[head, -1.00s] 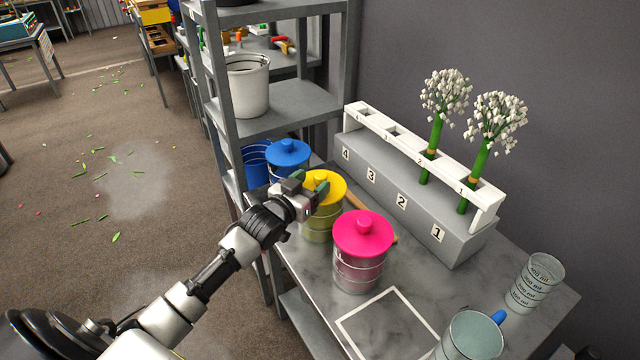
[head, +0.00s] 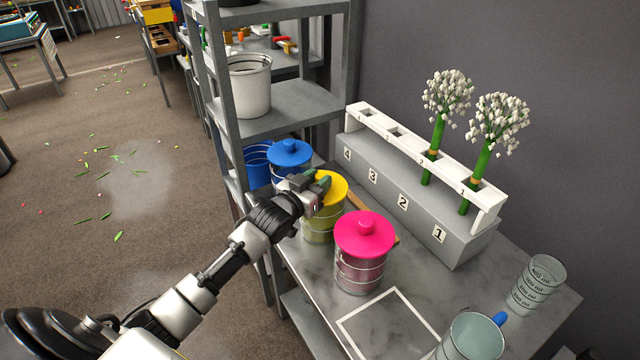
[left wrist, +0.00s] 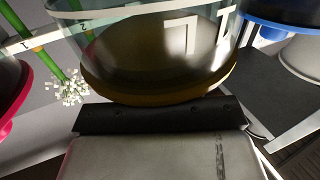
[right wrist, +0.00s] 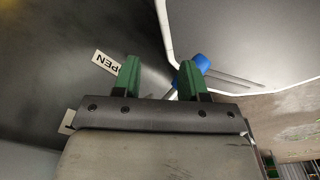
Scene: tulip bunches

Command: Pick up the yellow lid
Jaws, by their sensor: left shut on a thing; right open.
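The yellow lid (head: 334,188) sits on a glass jar (head: 318,232) on the grey table, between the blue-lidded and pink-lidded jars. My left gripper (head: 318,181) is at the lid's top and shut on it; its fingers partly cover the knob. In the left wrist view the lid's dark yellow rim (left wrist: 150,95) and the clear jar fill the space beyond the gripper body. The fingertips are hidden there. No gap between lid and jar is visible. My right gripper (right wrist: 158,75) is open and empty in the right wrist view.
A pink-lidded jar (head: 364,235) stands close in front and a blue-lidded jar (head: 288,155) close behind. A grey numbered rack (head: 415,205) holds two white flower stems. Glass beakers (head: 537,284) stand at the right. A white square outline (head: 388,322) on the table is bare.

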